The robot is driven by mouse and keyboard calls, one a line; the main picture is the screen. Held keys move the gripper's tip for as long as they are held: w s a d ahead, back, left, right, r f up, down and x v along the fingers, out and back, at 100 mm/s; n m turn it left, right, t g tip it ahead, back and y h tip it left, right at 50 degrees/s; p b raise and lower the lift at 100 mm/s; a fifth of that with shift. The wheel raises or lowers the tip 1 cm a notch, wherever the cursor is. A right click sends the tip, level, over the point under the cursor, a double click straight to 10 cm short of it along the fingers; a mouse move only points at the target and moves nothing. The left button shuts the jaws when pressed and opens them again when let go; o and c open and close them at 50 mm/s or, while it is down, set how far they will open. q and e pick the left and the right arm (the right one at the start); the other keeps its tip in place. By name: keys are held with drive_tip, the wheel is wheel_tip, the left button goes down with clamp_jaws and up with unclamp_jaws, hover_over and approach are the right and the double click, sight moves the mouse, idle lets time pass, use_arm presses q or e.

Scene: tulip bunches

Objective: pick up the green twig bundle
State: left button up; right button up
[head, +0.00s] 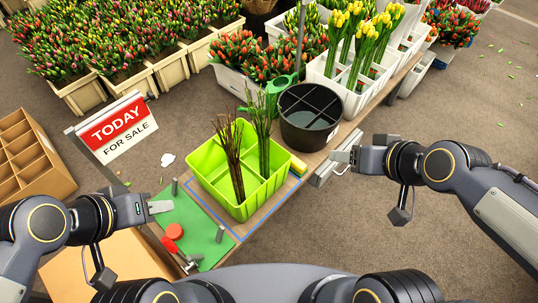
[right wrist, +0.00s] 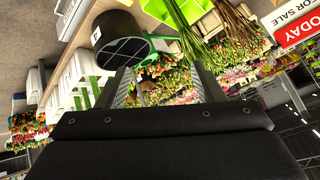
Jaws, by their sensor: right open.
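The green twig bundle (head: 263,130) stands upright in the right part of a lime-green crate (head: 213,187). A brown twig bundle (head: 233,165) stands to its left in the same crate. In the right wrist view the green twigs (right wrist: 190,35) run beside the brown ones (right wrist: 238,18), beyond my fingers. My right gripper (head: 343,160) is to the right of the crate, apart from both bundles. Its fingers are spread and empty in the right wrist view (right wrist: 165,88). My left gripper (head: 160,207) is left of the crate over a green mat; its finger gap is hidden.
A dark divided bucket (head: 309,117) stands behind and right of the crate, with a green watering can (head: 281,91) beside it. White boxes of yellow tulips (head: 350,95) are farther back. A sale sign (head: 117,128) stands left. The green mat (head: 200,220) holds small red and grey items.

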drive_tip(key=w+a+f+n+t+y+b, duration=0.1)
drive_tip(key=w+a+f+n+b, duration=0.1)
drive_tip(key=w+a+f+b, duration=0.35)
drive_tip(key=w+a+f+n+t+b, duration=0.1)
drive_tip(key=w+a+f+b, duration=0.1)
drive_tip(key=w+f+b, duration=0.35)
drive_tip(key=n+t+b, duration=0.2)
drive_tip(key=b, duration=0.2)
approach(267, 145)
drive_tip(key=w+f, duration=0.2)
drive_tip(key=w, duration=0.2)
drive_tip(key=shift+t+y, duration=0.3)
drive_tip(key=shift+y, duration=0.2)
drive_tip(key=x, duration=0.2)
drive_tip(key=a+b+x, duration=0.1)
drive_tip(key=x, duration=0.2)
drive_tip(key=b+x, duration=0.1)
drive_tip(key=x, duration=0.2)
drive_tip(key=shift+s+a+f, duration=0.2)
drive_tip(key=shift+s, duration=0.1)
drive_tip(key=c, duration=1.2)
use_arm(q)
wheel_tip(267, 145, down, 20)
drive_tip(key=shift+f, duration=0.15)
use_arm(e)
drive_tip(key=shift+r, duration=0.15)
